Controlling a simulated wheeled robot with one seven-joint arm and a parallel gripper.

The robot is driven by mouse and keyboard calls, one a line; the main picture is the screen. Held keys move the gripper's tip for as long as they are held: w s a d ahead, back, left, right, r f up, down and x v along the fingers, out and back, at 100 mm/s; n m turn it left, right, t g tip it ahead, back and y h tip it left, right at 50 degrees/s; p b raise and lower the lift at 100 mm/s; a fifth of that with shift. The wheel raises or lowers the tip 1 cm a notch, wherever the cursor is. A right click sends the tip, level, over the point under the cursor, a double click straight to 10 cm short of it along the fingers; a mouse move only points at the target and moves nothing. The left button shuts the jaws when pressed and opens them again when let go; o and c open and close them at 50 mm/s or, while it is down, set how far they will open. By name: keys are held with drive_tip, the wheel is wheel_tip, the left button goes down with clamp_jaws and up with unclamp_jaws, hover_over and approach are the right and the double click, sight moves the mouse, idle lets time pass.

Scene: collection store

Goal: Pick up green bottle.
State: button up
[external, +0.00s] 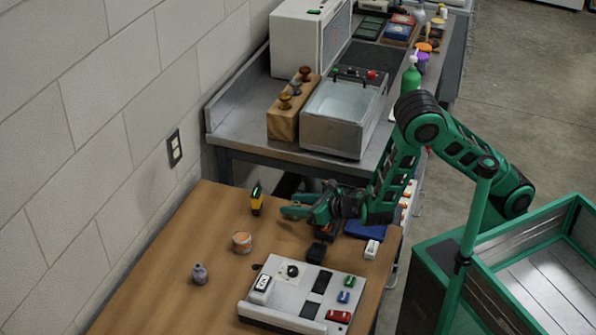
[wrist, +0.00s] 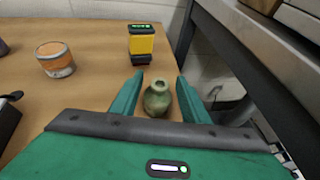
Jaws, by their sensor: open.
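A small, dull green bottle (wrist: 157,101) with a round body and narrow neck stands upright on the wooden table (wrist: 95,92). In the wrist view it is between the two green fingers of my gripper (wrist: 159,78), with a gap showing on each side. My gripper is open and low over the table. In the external view my gripper (external: 298,211) reaches in from the right, and I cannot make out the small bottle there. A brighter green pump bottle (external: 411,76) stands on the metal bench at the back, far from my gripper.
A yellow and black device (wrist: 141,43) stands just beyond the bottle. An orange-banded jar (wrist: 55,60) is to its left. In the wrist view a dark bench frame (wrist: 247,65) is close on the right. A grey control panel (external: 300,294) lies at the table's front.

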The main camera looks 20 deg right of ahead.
drive_tip(key=c, duration=0.9)
drive_tip(key=shift+r, duration=0.15)
